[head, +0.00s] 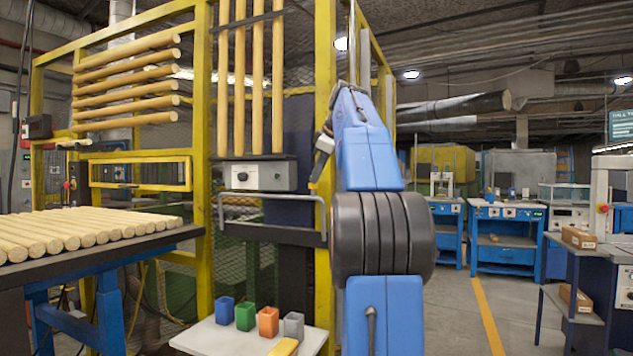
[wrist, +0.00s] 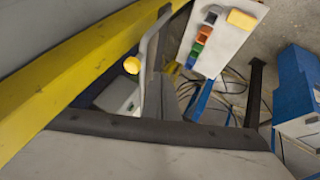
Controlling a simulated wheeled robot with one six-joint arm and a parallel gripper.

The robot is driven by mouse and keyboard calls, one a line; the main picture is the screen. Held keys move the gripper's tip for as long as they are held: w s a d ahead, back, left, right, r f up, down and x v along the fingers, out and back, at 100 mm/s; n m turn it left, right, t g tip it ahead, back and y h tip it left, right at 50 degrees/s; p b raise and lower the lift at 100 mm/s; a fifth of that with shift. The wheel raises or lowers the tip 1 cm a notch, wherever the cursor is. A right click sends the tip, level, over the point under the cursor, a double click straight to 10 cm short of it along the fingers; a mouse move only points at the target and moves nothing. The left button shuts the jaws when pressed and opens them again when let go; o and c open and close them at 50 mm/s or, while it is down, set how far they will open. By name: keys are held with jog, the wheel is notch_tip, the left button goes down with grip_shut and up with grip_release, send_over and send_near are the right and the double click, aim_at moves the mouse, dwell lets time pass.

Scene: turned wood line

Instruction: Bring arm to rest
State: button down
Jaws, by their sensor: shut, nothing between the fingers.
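My arm, with blue links and a dark grey joint (head: 383,235), stands upright in the middle of the head view, in front of the yellow frame. Its upper blue link (head: 365,140) rises towards the top of the picture. In the wrist view my gripper (wrist: 158,78) shows with its dark fingers close together at the middle, above a dark palm edge. It is shut and empty.
A yellow frame post (head: 325,60) stands close beside the arm; a yellow beam (wrist: 70,75) crosses the wrist view. A pale stand (head: 215,338) with coloured cups is below. A table (head: 100,250) of wooden rods is left. Open floor (head: 455,310) lies right.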

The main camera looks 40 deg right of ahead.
jog(key=d+v, duration=0.1)
jog(key=v, duration=0.5)
jog(key=shift+s+a+r, duration=0.25)
jog(key=shift+a+r, duration=0.15)
jog(key=shift+a, duration=0.05)
jog(key=shift+a, duration=0.1)
jog(key=s+a+f+m+g+y, duration=0.1)
jog(key=s+a+f+m, duration=0.1)
jog(key=a+f, duration=0.95)
jog(key=s+a+f+m, duration=0.25)
jog(key=a+f, duration=0.55)
jog(key=a, duration=0.6)
jog(key=s+a+f, duration=0.4)
jog(key=s+f, duration=0.3)
jog(key=f, duration=0.4)
jog(key=s+a+f+m+g, duration=0.1)
jog(key=s+a+f, duration=0.4)
jog(key=f, duration=0.6)
jog(key=s+a+f, duration=0.5)
jog(key=s+f, duration=0.4)
jog(key=f, duration=0.2)
jog(key=shift+f+g+y, duration=0.3)
jog(key=shift+g+y, duration=0.1)
